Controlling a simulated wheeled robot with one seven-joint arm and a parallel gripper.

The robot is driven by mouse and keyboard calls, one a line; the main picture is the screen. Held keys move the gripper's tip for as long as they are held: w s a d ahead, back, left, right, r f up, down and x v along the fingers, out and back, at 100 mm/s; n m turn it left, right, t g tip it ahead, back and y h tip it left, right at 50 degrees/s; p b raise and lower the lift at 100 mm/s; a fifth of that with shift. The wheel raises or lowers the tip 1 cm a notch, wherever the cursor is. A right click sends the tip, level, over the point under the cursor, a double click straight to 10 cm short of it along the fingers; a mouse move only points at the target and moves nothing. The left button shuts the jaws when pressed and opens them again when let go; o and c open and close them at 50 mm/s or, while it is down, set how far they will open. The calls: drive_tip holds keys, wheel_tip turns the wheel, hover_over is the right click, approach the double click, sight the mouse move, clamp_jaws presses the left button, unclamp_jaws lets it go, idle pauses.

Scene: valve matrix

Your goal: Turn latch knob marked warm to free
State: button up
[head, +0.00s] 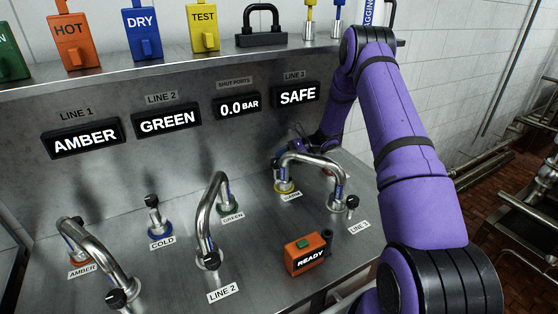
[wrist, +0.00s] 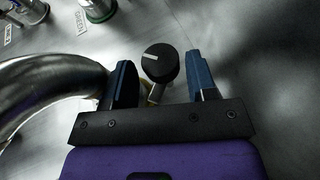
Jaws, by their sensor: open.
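My gripper (wrist: 160,70) is open, with one blue-black finger on each side of this knob and a visible gap on both sides. In the head view my purple wrist is behind the pipe, near the warm port; the fingers there are too small and dark to read clearly.
The steel pipe (wrist: 45,90) passes close to the left finger. An orange box reading READY (head: 305,255) stands at the front. Other pipes join AMBER and LINE 2 (head: 213,225). A COLD port (head: 160,230) stands without a pipe.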

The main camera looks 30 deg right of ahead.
drive_tip(key=shift+w+a+f, duration=0.25)
drive_tip(key=shift+a, duration=0.4)
drive_tip(key=c, duration=0.6)
drive_tip(key=shift+w+n+g+y, duration=0.15)
drive_tip(key=shift+n+g, duration=1)
drive_tip(key=shift+g, duration=0.2)
drive_tip(key=shift+w+n+g+y, duration=0.1)
drive_tip(key=shift+n+g+y, duration=0.05)
drive_tip(key=shift+n+g, duration=1.1)
drive_tip(key=shift+c, duration=0.2)
drive_tip(key=o, duration=0.6)
drive_tip(key=shift+o, duration=0.2)
drive_tip(key=v, duration=1.1)
